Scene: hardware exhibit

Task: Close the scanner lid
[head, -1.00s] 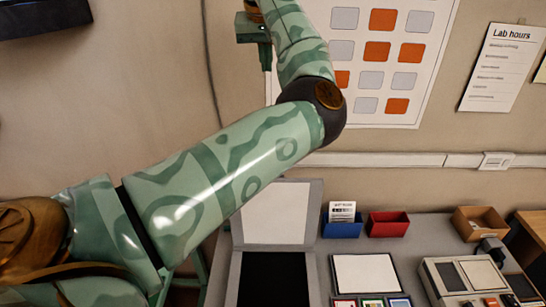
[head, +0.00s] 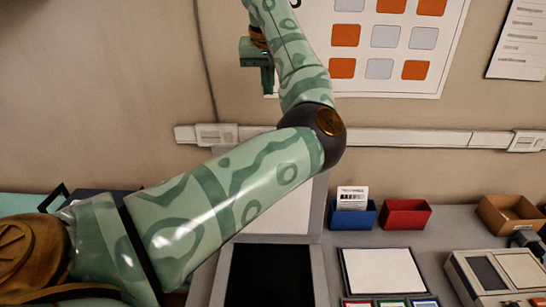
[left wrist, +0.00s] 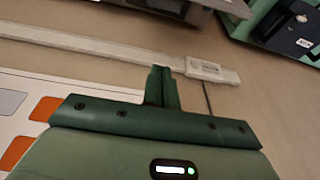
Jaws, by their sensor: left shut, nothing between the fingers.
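The scanner (head: 232,275) stands on the grey table with its dark glass bed facing up. Its lid (head: 318,215) is open and raised at the back, with the pale underside showing; my left forearm covers part of the lid and the bed's left side. My right gripper is not in view.
A blue bin (head: 352,220) with a card and a red bin (head: 405,216) stand right of the lid. A white panel (head: 384,272) lies beside the scanner. An open brown box (head: 508,214) is farther right. A wall rail (head: 410,137) and poster (head: 400,85) are behind.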

